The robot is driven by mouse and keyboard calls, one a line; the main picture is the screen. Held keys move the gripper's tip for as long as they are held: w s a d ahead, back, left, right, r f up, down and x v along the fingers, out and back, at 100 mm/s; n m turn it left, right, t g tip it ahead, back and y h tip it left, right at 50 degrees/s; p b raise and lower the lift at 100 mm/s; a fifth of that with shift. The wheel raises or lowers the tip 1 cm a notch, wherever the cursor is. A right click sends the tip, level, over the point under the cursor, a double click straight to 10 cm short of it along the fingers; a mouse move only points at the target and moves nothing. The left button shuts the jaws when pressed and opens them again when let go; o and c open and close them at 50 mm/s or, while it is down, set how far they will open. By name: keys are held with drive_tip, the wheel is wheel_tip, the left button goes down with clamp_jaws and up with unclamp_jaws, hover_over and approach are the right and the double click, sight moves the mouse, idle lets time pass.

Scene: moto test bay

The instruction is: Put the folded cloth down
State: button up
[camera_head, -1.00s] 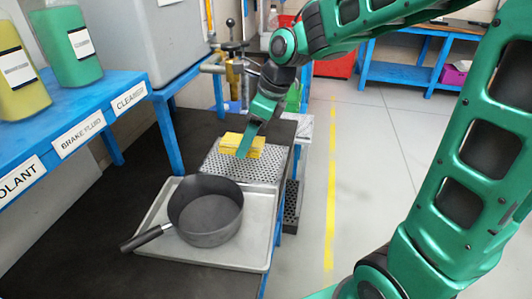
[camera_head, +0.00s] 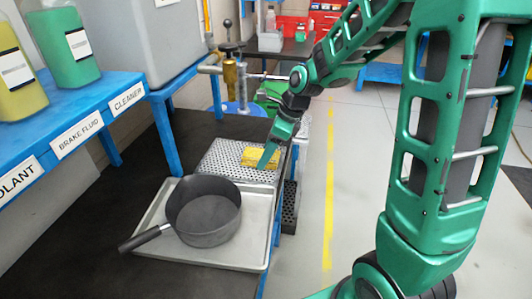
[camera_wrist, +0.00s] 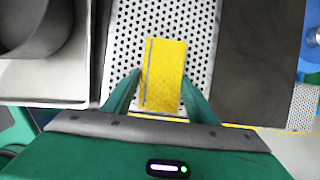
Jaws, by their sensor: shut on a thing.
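The folded cloth (camera_head: 258,157) is a yellow, flat, layered block, low over the right part of a perforated metal plate (camera_head: 218,162). I cannot tell whether it touches the plate. My gripper (camera_head: 268,160) is shut on it, reaching down from the upper right. In the wrist view the cloth (camera_wrist: 164,72) lies between the two green fingers of my gripper (camera_wrist: 161,90), over the perforated plate (camera_wrist: 123,40). The near finger hides part of the cloth in the head view.
A grey pan (camera_head: 203,238) with a black handle stands on a metal tray (camera_head: 255,228) in front of the plate. A blue shelf (camera_head: 112,116) with bottles is at left. The dark bench top (camera_head: 75,240) has bare room at front left.

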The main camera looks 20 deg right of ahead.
drive_tip(key=o, duration=1.1)
drive_tip(key=shift+r, duration=0.1)
drive_tip(key=v, duration=1.2)
drive_tip(key=s+d+f+n+g+h, duration=0.1)
drive_tip(key=s+d+n, duration=0.3)
drive_tip(key=s, duration=0.5)
drive_tip(key=s+d+f+n+g+h, duration=0.1)
drive_tip(key=s+d+n, duration=0.3)
drive_tip(key=s+n, duration=0.4)
drive_tip(key=s+d+f+n+h, duration=0.1)
drive_tip(key=s+d+f+n, duration=0.2)
drive_tip(key=s+n, duration=0.3)
drive_tip(key=s+d, duration=0.1)
drive_tip(key=s, duration=0.3)
drive_tip(key=shift+d+g+h, duration=0.3)
drive_tip(key=shift+d+g, duration=0.1)
